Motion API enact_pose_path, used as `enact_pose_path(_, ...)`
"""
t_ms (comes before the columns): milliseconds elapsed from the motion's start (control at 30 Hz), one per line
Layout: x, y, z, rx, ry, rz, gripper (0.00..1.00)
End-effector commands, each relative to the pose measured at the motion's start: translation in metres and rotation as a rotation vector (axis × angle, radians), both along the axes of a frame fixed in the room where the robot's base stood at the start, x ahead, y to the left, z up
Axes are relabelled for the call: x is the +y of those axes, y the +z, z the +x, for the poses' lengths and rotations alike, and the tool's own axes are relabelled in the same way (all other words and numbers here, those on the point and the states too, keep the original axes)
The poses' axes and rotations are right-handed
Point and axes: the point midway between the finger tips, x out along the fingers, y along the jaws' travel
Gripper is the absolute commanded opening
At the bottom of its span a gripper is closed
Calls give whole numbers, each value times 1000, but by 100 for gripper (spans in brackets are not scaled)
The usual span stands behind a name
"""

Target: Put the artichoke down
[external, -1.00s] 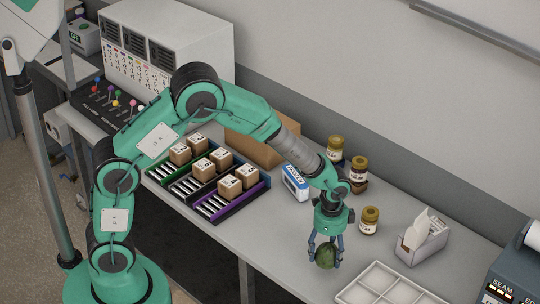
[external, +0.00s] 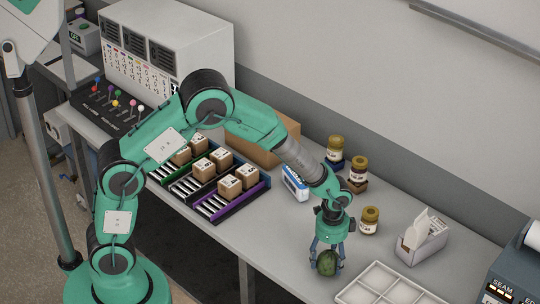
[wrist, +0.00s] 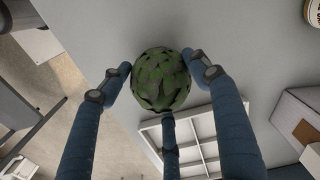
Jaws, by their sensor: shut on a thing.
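A round green artichoke (external: 327,263) is held between the fingers of my gripper (external: 327,258), close to the front edge of the grey counter. In the wrist view the artichoke (wrist: 161,79) sits in the middle, with the blue fingers of my gripper (wrist: 164,82) shut around it. I cannot tell whether its underside touches the counter (external: 283,245).
A white divided tray (external: 350,291) lies to the right of the artichoke. A jar (external: 369,221) and a tissue box (external: 421,243) stand behind it. A blue and white carton (external: 295,184) and small brown boxes (external: 231,187) in lanes are to the left.

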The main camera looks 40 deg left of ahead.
Motion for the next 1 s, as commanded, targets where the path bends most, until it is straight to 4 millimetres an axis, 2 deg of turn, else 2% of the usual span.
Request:
enact_pose_path(333, 0, -3, 0, 0, 0, 0, 28)
enact_pose_path(367, 0, -2, 0, 0, 0, 0, 67)
enact_pose_path(433, 0, -2, 0, 0, 0, 0, 80)
enact_pose_path(767, 0, -1, 0, 0, 0, 0, 80)
enact_pose_path(1000, 0, 12, 1, -2, 0, -1, 80)
